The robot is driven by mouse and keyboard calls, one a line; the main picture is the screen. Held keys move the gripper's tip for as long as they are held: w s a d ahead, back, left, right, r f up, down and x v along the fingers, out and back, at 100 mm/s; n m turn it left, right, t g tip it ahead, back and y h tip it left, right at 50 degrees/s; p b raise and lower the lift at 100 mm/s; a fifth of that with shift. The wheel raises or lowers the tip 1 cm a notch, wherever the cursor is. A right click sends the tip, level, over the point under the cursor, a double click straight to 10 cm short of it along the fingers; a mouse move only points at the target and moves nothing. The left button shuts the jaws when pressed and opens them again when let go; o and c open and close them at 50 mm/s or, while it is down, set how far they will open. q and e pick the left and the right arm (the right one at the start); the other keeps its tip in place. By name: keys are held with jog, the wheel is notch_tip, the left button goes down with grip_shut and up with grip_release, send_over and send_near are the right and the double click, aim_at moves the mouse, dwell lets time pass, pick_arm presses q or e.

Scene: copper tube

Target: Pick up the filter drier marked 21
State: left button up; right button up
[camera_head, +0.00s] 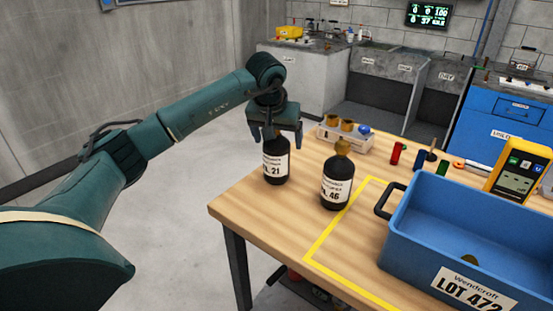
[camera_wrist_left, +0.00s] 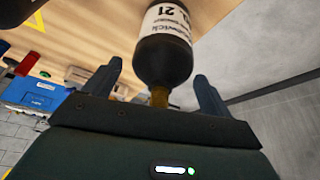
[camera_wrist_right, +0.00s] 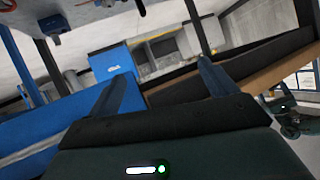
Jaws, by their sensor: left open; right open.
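The filter drier marked 21 (camera_head: 275,166) is a dark bottle-shaped body with a white label, upright at the table's left edge. My left gripper (camera_head: 277,138) is above it, pointing down, with a finger on each side of its top. In the left wrist view, the drier (camera_wrist_left: 164,58) and its copper neck lie between the open fingers of the left gripper (camera_wrist_left: 158,72), with gaps showing at both sides. A similar drier marked 46 (camera_head: 338,182) stands to the right. My right gripper (camera_wrist_right: 162,75) is open and empty, seen only in the right wrist view.
A blue crate (camera_head: 396,238) labelled LOT 472 stands at the right, beside yellow tape on the wooden table (camera_head: 270,222). Behind the driers are a small rack (camera_head: 345,140), a red cylinder (camera_head: 396,153) and a yellow meter (camera_head: 517,171).

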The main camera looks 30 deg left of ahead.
pick_arm(q)
jog(key=shift+f, duration=0.15)
jog(key=c, duration=1.8)
jog(key=shift+w, duration=0.1)
grip_shut()
